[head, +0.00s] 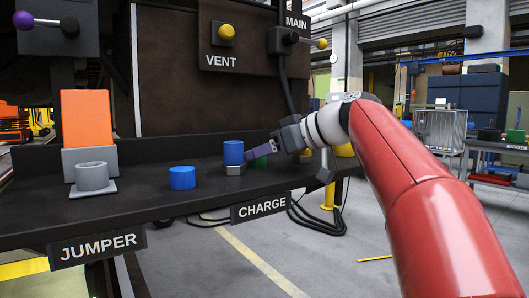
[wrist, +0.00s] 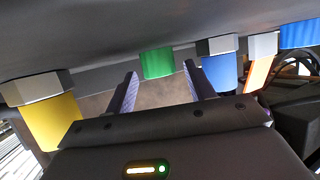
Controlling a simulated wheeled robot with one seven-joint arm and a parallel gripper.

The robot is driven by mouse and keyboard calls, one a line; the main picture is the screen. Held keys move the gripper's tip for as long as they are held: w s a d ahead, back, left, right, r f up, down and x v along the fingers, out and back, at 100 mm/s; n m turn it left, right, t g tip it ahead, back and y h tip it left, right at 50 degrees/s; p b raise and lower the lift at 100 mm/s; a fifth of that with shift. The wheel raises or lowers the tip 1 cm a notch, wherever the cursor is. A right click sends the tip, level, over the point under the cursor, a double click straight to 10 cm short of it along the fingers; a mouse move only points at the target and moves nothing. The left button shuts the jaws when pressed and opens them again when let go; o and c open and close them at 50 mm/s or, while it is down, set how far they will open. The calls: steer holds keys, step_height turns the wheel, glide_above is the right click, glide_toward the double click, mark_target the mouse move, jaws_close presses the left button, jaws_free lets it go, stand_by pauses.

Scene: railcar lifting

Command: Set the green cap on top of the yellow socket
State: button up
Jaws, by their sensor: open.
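The green cap (head: 258,162) sits low on the dark shelf, partly hidden by my gripper (head: 268,150). In the wrist view, which is turned over, the green cap (wrist: 157,63) shows between the tips of my gripper (wrist: 161,70). The jaws are open, with a gap on each side of the cap. The yellow socket (wrist: 52,118) stands on a grey hexagonal base at the left of the wrist view.
A blue cylinder on a grey hexagonal base (head: 233,152) stands just left of the green cap. Farther left are a loose blue cap (head: 182,178), a grey socket (head: 92,177) and an orange block (head: 87,118). The dark shelf (head: 140,205) is bare along its front.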

mark_target(295, 172)
steer(key=v, duration=1.1)
steer(key=shift+o, duration=0.6)
steer(key=shift+s+d, duration=0.15)
steer(key=w+a+f, duration=0.2)
steer(key=a, duration=0.1)
steer(key=shift+f+b, duration=0.35)
steer(key=shift+f, duration=0.05)
steer(key=x, duration=0.7)
steer(key=shift+w+a+r, duration=0.1)
steer(key=shift+w+a, duration=0.1)
steer(key=shift+a, duration=0.1)
steer(key=c, duration=1.1)
